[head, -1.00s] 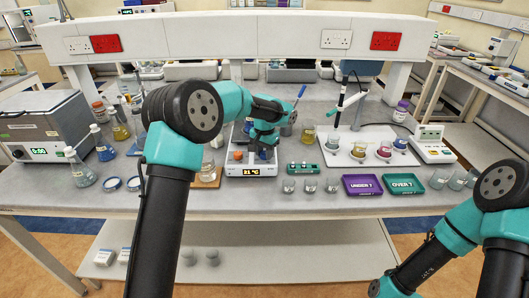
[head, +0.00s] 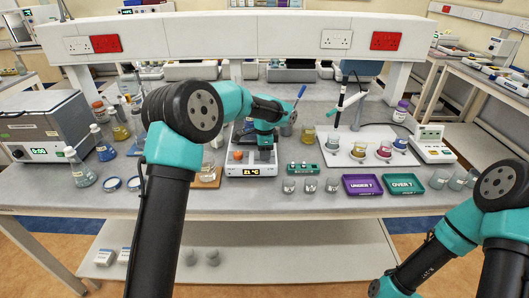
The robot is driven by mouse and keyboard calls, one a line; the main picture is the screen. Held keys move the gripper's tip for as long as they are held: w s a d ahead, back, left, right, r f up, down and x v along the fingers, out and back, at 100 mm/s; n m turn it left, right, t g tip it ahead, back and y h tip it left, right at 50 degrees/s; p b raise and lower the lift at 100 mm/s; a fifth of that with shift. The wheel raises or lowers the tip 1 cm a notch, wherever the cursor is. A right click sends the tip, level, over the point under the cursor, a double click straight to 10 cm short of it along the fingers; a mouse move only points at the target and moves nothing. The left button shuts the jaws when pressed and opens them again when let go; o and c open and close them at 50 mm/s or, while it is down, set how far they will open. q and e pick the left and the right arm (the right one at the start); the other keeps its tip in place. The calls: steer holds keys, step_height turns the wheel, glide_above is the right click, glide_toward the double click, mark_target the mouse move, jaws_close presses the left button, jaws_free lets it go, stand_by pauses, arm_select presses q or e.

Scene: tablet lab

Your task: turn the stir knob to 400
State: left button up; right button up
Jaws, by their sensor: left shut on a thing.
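The white hotplate stirrer (head: 243,170) stands near the middle of the bench, with a lit orange display on its front reading about 21 °C. An orange knob (head: 238,155) shows on its left side. My left gripper (head: 264,156) points down over the right side of the stirrer and is shut on a knob there. The gripper hides that knob, and its setting cannot be read. My right arm (head: 455,240) shows at the lower right, but its gripper is out of view.
A beaker (head: 208,172) stands left of the stirrer. A green device (head: 303,168) sits close on the right, with small beakers in front. Purple (head: 363,184) and green (head: 403,183) trays lie farther right. A retort stand and cups stand behind them.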

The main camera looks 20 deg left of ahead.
arm_select(q)
steer(key=shift+m, duration=0.6)
steer(key=o, duration=0.9)
steer(key=shift+r, duration=0.15)
step_height(320, 180, up, 17)
steer(key=shift+r, duration=0.1)
stand_by(0.4)
